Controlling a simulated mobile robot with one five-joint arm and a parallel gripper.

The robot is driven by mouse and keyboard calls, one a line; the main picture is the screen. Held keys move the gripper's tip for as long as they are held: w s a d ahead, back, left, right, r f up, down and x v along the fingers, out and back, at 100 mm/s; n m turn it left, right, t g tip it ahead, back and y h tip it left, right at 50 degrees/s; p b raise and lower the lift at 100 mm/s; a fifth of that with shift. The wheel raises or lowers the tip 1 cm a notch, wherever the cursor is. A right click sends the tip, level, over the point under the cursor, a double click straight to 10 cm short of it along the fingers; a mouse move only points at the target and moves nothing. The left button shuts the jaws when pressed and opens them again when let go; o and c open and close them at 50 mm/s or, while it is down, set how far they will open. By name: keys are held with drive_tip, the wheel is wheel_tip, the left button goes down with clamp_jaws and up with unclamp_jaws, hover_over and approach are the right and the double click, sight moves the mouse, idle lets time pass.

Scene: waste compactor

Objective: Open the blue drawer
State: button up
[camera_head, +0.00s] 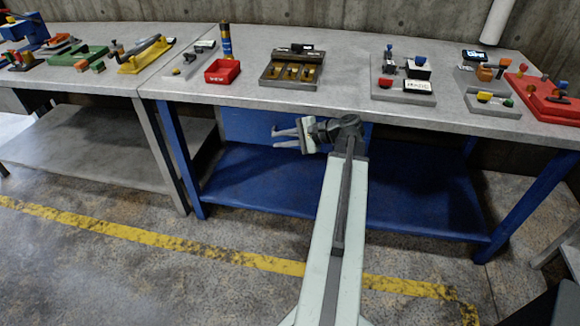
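The blue drawer (244,125) is a blue front panel just under the grey top of the middle workbench. It appears flush beneath the bench top, and its right part is hidden behind my arm and gripper. I cannot make out a handle. My gripper (274,138) is in front of the panel, with its fingers pointing left. The two fingers are apart and nothing shows between them. I cannot tell whether they touch the panel.
The grey bench top (330,102) carries a red box (222,72), a brown block with slots (291,69) and several small fixtures. A blue lower shelf (260,182) lies below the drawer. The floor left of my arm is clear, with a yellow line (130,238).

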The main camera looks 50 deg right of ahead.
sight(295, 136)
drive_tip(key=s+d+f+m+t+h+b, duration=0.1)
drive_tip(key=s+d+m+t+h+b, duration=0.15)
drive_tip(key=s+d, duration=0.5)
drive_tip(key=shift+m+t+y, duration=0.35)
drive_tip(key=shift+m, duration=0.1)
drive_tip(key=x, duration=0.3)
drive_tip(key=b+x, duration=0.1)
drive_tip(key=x, duration=0.2)
drive_tip(key=d+x, duration=0.1)
drive_tip(key=x, duration=0.2)
drive_tip(key=shift+w+d+b, duration=0.1)
drive_tip(key=shift+b, duration=0.3)
drive_tip(key=shift+r, duration=0.1)
clamp_jaws()
